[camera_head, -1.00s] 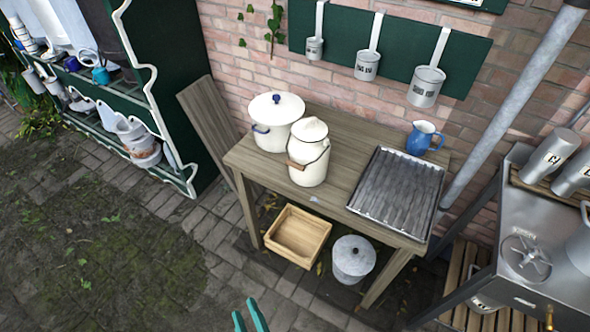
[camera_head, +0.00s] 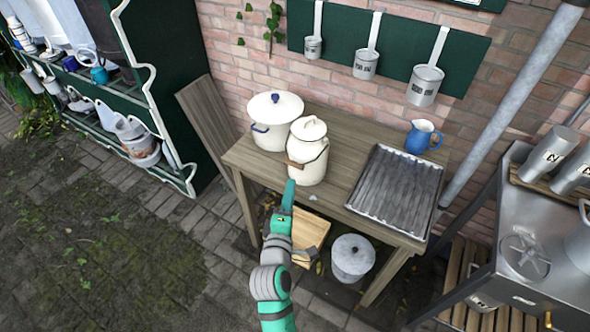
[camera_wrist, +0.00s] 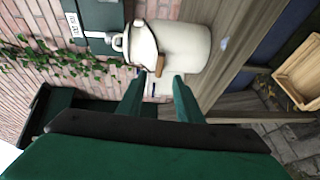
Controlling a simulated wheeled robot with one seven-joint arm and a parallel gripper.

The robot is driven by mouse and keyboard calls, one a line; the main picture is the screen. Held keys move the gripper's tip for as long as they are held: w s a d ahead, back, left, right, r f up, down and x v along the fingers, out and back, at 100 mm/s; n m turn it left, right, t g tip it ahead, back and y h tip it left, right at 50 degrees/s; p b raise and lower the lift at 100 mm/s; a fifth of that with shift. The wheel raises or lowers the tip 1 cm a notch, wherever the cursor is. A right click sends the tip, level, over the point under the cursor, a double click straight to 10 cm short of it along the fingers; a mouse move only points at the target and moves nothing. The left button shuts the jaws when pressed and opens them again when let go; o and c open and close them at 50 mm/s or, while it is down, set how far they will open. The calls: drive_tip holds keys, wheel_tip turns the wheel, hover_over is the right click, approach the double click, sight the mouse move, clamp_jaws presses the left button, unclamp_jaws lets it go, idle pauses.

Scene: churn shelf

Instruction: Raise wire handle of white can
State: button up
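The white can (camera_head: 308,155) is a cream enamel churn with a lid, upright near the front edge of the wooden table. It also shows lying sideways in the wrist view (camera_wrist: 185,45). Its wire handle (camera_head: 318,160) hangs down at the front, with a wooden grip (camera_head: 296,165) on the can's left front side; the grip also shows in the wrist view (camera_wrist: 160,66). My gripper (camera_head: 288,190) is in front of the can, just below the grip. In the wrist view its two fingers (camera_wrist: 155,88) are apart, with nothing between them and the grip just beyond their tips.
A white lidded pot (camera_head: 274,120) stands close behind-left of the can. A ridged metal tray (camera_head: 397,190) and a blue jug (camera_head: 422,137) are to the right on the table (camera_head: 346,140). A wooden crate (camera_head: 312,232) and grey lidded bucket (camera_head: 353,257) are underneath.

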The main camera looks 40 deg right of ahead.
sight(296, 167)
drive_tip(key=x, duration=1)
drive_tip(key=shift+w+d, duration=0.15)
drive_tip(key=shift+c, duration=0.4)
clamp_jaws()
